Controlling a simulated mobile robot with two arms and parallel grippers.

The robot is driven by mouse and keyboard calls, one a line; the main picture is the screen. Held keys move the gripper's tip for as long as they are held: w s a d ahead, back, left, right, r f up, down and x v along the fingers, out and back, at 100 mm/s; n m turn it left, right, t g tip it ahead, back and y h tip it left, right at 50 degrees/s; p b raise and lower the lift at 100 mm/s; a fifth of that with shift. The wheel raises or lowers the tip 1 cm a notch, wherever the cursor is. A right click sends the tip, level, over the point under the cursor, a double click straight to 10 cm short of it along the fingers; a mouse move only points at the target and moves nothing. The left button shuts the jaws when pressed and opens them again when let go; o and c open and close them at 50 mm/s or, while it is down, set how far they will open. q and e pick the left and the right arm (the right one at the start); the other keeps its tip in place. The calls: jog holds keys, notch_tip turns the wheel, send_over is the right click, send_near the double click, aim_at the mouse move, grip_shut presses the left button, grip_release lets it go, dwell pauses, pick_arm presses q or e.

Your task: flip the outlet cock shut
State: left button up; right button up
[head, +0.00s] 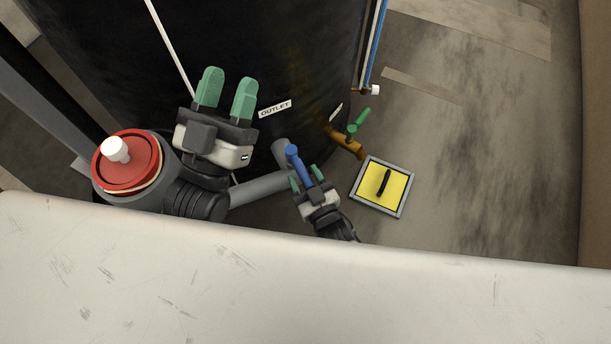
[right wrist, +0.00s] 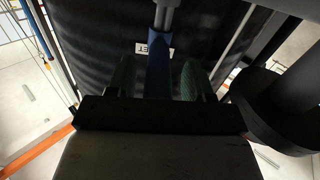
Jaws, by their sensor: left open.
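The outlet cock is a blue lever (head: 297,163) on a grey pipe (head: 258,188) at the foot of the black tank, below a white OUTLET label (head: 275,108). The lever points down toward my right gripper (head: 308,184). In the right wrist view the blue lever (right wrist: 157,68) stands between the green fingers of my right gripper (right wrist: 157,80). Dark gaps show on both sides of it, so the fingers are around it and apart. My left gripper (head: 227,90) is open and empty, in front of the tank, up and left of the lever.
A brass cock with a green handle (head: 358,124) juts from the tank to the right. A yellow plate (head: 398,186) with a black handle lies on the floor beside it. A red round cap (head: 140,165) with a white knob is at left.

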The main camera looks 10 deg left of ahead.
jog(key=shift+s+d, duration=0.3)
jog(key=shift+s, duration=0.1)
pick_arm(q)
notch_tip(320, 180, down, 8)
jog(key=w+a+g+y+p, duration=0.1)
jog(key=g+y+p, duration=0.1)
jog(key=g, duration=0.6)
jog(key=shift+w+f+y+p, duration=0.2)
jog(key=shift+w+y+p, duration=0.2)
jog(key=shift+p, duration=0.1)
pick_arm(e)
jog(key=v, duration=1)
jog(key=shift+a, duration=0.1)
